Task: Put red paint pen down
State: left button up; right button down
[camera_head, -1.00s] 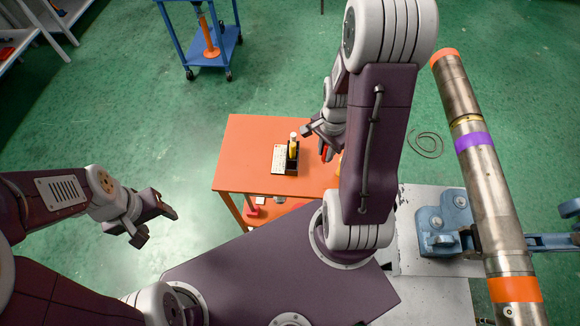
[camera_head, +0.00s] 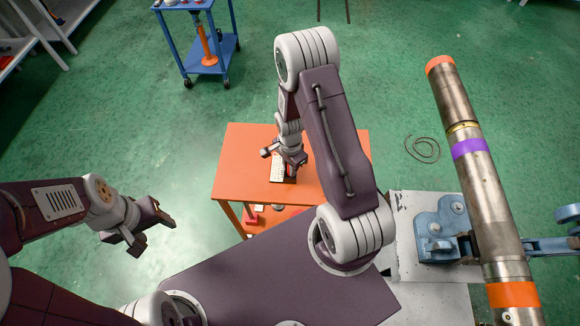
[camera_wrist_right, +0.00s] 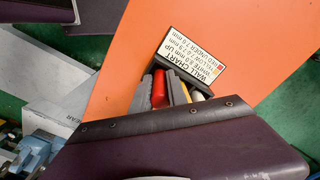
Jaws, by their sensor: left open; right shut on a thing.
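The red paint pen (camera_wrist_right: 159,88) shows in the right wrist view between the fingers of my right gripper (camera_wrist_right: 162,88), which is shut on it. In the head view my right gripper (camera_head: 281,158) is over the orange table, at the holder with the white card (camera_head: 277,171); the pen is hidden there. In the wrist view the labelled card (camera_wrist_right: 193,60) and a dark holder with a yellow and a white pen (camera_wrist_right: 196,95) are just right of the red pen. I cannot tell whether the pen touches the holder. My left gripper (camera_head: 153,232) is open and empty, left of the table.
The orange table (camera_head: 238,175) has bare top around the holder. A large pipe (camera_head: 483,195) with orange and purple bands rests in a blue vise (camera_head: 438,228) on the right. A blue cart (camera_head: 207,62) stands at the back.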

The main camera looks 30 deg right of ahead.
jog(key=shift+s+f, duration=0.1)
jog(key=shift+f, duration=0.05)
jog(key=c, duration=1.3)
grip_release()
